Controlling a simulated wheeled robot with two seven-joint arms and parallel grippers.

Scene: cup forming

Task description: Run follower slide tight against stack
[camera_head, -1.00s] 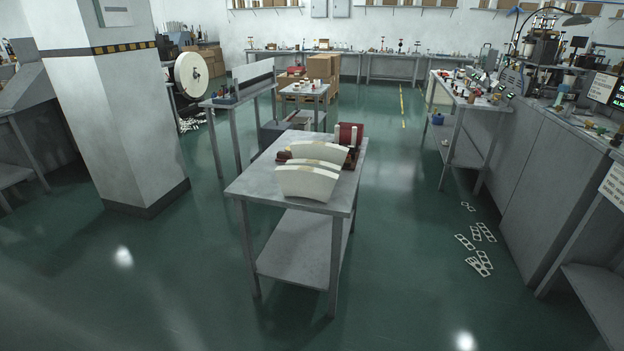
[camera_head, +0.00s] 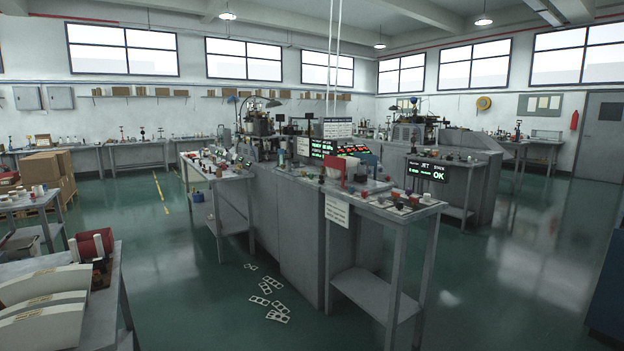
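Cream-coloured curved blanks (camera_head: 42,318) stand in stacks on a grey table (camera_head: 106,292) at the lower left of the head view, cut off by the picture's edge. A red rounded object (camera_head: 92,243) with white parts stands behind them. I cannot pick out a follower slide for certain; small fittings on the machines are too small to tell. Neither of my grippers is in view.
A long grey machine counter (camera_head: 300,215) with displays and small parts fills the middle. A side table (camera_head: 385,285) joins its near end. White cut-outs (camera_head: 268,300) lie on the green floor. Another machine (camera_head: 470,180) stands at the right.

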